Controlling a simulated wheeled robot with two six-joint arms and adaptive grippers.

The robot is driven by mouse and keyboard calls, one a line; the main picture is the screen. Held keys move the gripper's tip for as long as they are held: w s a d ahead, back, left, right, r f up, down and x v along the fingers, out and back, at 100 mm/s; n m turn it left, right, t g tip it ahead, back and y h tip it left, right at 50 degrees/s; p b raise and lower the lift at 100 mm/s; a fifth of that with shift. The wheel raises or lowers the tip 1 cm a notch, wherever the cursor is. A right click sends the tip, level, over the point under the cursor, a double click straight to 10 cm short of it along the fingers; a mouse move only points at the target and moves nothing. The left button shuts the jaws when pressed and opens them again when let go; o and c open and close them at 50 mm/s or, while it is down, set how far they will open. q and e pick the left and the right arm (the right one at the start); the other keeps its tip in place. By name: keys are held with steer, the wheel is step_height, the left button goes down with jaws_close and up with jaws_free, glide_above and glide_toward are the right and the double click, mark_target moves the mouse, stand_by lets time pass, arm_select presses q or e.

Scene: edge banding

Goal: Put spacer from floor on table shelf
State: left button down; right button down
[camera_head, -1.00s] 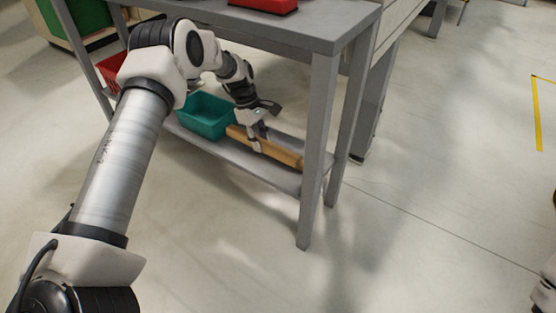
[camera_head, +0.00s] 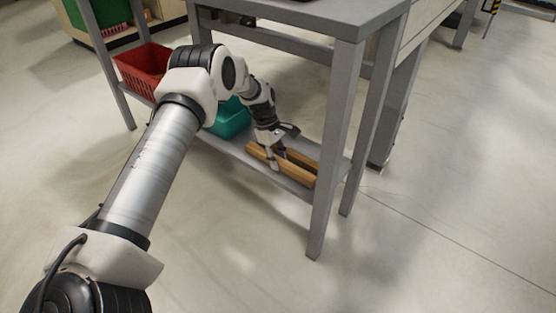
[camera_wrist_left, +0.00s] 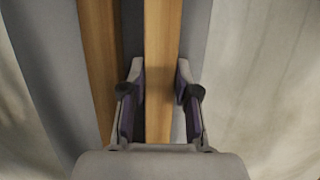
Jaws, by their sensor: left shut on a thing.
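Two long wooden spacers lie side by side over the lower shelf (camera_head: 222,150) of the grey table. My left gripper (camera_head: 276,162) reaches down to the front spacer (camera_head: 298,177) and is shut on it. The rear spacer (camera_head: 303,159) lies beside it, near parallel. In the left wrist view the held spacer (camera_wrist_left: 162,50) runs between the fingers (camera_wrist_left: 160,95), and the other spacer (camera_wrist_left: 97,50) is to its left. I cannot tell whether the held spacer touches the shelf. My right gripper is not in view.
A teal bin (camera_head: 230,120) stands on the shelf left of the spacers, partly hidden by my arm. A red crate (camera_head: 142,68) is farther left. The table's front leg (camera_head: 334,150) stands right of the spacers. The floor (camera_head: 430,190) at right is clear.

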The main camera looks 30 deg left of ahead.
arm_select(q)
steer(key=c, duration=1.1)
jaws_free()
steer(key=shift+c, duration=0.2)
steer(key=p+v, duration=0.7)
steer(key=v, duration=0.5)
steer(key=s+d+f+m+g+y, duration=0.1)
steer(key=s+d+f+m, duration=0.1)
steer(key=s+d+f, duration=0.4)
steer(key=s+d+f+m+g, duration=0.1)
steer(key=s+d+f+m, duration=0.25)
steer(key=s+f, duration=0.4)
steer(key=s+d+f+m+t+y, duration=0.1)
steer(key=s+d+m, duration=0.25)
steer(key=s, duration=0.45)
steer(key=s+d+f+m+y, duration=0.15)
steer(key=s+m, duration=0.25)
steer(key=s, duration=0.4)
steer(key=s+d+f+m+t, duration=0.1)
steer(key=s+d+m, duration=0.25)
steer(key=s, duration=0.45)
step_height(320, 180, up, 40)
steer(key=p, duration=3.9)
steer(key=shift+a, duration=0.2)
